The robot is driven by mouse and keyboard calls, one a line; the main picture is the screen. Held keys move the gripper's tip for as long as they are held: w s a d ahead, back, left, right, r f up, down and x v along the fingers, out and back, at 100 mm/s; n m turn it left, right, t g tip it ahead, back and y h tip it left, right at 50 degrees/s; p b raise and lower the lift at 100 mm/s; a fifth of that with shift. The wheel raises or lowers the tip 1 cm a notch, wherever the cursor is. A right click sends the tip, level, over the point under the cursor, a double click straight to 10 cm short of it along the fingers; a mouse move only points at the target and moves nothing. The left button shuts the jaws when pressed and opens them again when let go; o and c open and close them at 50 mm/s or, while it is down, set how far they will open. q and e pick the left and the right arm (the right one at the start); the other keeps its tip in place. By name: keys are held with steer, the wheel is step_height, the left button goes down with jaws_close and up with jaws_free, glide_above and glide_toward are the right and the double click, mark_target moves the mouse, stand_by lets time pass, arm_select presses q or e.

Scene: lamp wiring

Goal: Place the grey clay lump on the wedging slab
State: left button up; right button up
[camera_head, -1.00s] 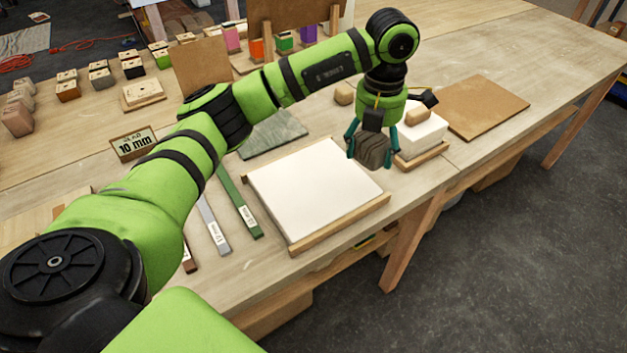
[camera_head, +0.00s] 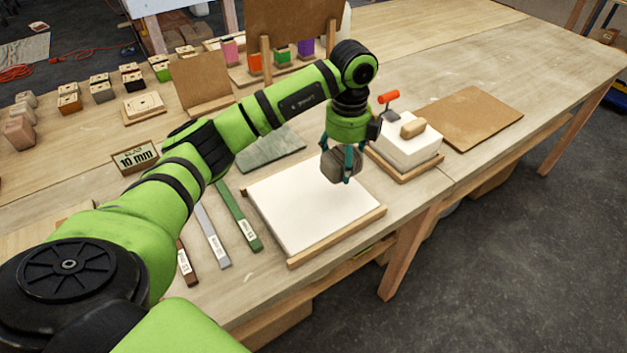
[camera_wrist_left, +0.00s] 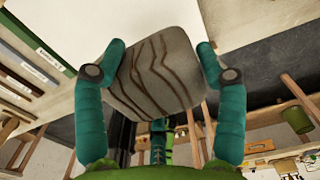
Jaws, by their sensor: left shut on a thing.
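The grey clay lump (camera_head: 341,165) is a blocky piece held in my left gripper (camera_head: 342,172). In the left wrist view the lump (camera_wrist_left: 160,72) shows dark wavy streaks between the two teal fingers of the gripper (camera_wrist_left: 160,60). The wedging slab (camera_head: 305,212) is a white square board with wooden strips on its edges. The lump hangs above the far right part of the slab, and appears clear of its surface. The slab's white top also shows at the upper left of the left wrist view (camera_wrist_left: 85,20). My right gripper is not in view.
Coloured strips (camera_head: 238,215) lie left of the slab. A grey-green slate (camera_head: 270,148) lies behind it.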

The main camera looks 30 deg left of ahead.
arm_select(q)
steer(key=p, duration=0.2)
glide_above(314, 195)
step_height(314, 195, down, 4)
steer(key=shift+w+a+r, duration=0.1)
steer(key=shift+r, duration=0.15)
step_height(314, 195, down, 4)
steer(key=shift+r+p, duration=0.1)
steer(key=shift+p, duration=0.85)
steer(key=shift+f, duration=0.2)
steer(key=shift+f, duration=0.15)
steer(key=o, duration=1.7)
